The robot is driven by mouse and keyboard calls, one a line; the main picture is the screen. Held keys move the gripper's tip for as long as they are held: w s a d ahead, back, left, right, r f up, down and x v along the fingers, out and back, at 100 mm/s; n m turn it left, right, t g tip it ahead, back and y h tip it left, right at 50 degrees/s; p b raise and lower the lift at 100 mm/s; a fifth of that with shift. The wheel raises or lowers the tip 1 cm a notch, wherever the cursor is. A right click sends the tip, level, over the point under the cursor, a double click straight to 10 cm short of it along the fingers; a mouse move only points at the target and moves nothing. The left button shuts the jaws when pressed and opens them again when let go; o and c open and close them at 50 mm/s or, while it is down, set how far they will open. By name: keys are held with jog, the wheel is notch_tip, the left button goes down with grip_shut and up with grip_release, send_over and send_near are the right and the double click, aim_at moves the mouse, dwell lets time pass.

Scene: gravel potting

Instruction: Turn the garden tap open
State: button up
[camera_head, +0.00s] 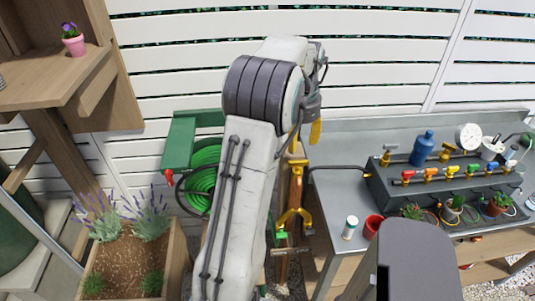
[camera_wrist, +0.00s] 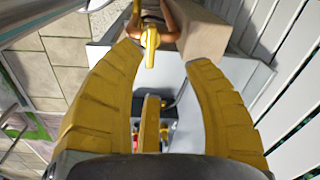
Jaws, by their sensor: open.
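In the wrist view a yellow tap handle (camera_wrist: 150,40) with copper-coloured pipe around it shows at the top, beside a wooden post (camera_wrist: 205,28). My gripper (camera_wrist: 165,58) is open, with its yellow fingers spread either side of the view and the handle beyond the fingertips, nearer the left one. Nothing is visibly held. In the head view one yellow finger of my gripper (camera_head: 315,131) hangs below the arm's end, above the wooden post (camera_head: 295,190). A yellow fitting (camera_head: 298,162) shows at the post's top and a forked brass fitting (camera_head: 293,217) lower down. My arm hides part of this area.
A green hose reel (camera_head: 202,175) hangs on the white slatted fence at left. A grey bench (camera_head: 330,200) at right holds a valve manifold (camera_head: 430,176), a blue bottle (camera_head: 423,147), a red cup (camera_head: 373,226) and small pots. A lavender planter (camera_head: 128,262) stands lower left.

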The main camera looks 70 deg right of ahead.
aim_at(297, 162)
jog(key=shift+s+a+r+m, duration=0.15)
jog(key=shift+a+m, duration=0.35)
jog(key=shift+m, duration=0.6)
jog(key=shift+a+f+m+y, duration=0.2)
jog(key=shift+a+m+y, duration=0.1)
jog(key=shift+m, duration=0.7)
jog(key=shift+d+f+p, duration=0.1)
jog(key=shift+f+p, duration=0.2)
jog(key=shift+f, duration=3.25)
jog(key=shift+c, duration=0.3)
grip_shut()
